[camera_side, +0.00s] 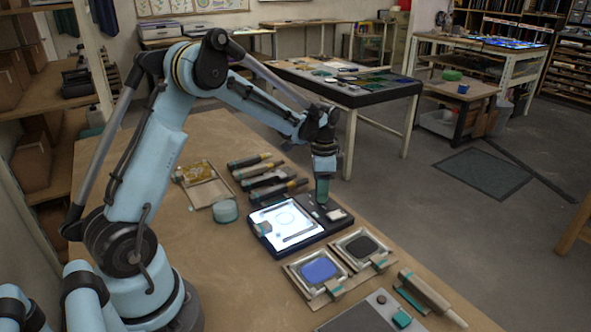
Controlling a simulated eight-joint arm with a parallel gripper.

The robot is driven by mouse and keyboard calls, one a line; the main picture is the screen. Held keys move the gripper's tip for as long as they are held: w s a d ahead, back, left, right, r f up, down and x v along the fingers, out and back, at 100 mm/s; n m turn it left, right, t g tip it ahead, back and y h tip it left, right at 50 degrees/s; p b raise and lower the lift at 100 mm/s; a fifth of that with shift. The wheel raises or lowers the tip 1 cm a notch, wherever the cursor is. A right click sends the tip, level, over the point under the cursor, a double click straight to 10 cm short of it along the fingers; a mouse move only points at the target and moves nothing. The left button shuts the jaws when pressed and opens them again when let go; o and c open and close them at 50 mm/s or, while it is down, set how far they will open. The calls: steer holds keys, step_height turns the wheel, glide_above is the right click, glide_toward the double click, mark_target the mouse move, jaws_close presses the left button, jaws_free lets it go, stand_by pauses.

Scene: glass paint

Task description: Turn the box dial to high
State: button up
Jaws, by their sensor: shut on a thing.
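The light box (270,211) lies on the workbench, a dark-framed box with a bright white panel. A dark control strip (338,214) runs along its right side with a small pale patch on it. My gripper (322,197) points straight down onto this strip. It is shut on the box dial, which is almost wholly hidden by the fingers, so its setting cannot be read. A sheet with a faint round outline lies on the lit panel, with a small pale block at its left edge.
Blue (319,269) and black (363,246) pads sit in trays in front of the box. A handled tool (432,298) lies at right. Several dark-handled tools (271,178) and a teal round container (225,211) are behind and left. The bench's left front is clear.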

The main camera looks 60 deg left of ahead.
steer(key=shift+m, duration=1)
steer(key=o, duration=1.1)
steer(key=shift+c, duration=0.2)
steer(key=shift+r, duration=0.1)
step_height(320, 180, up, 12)
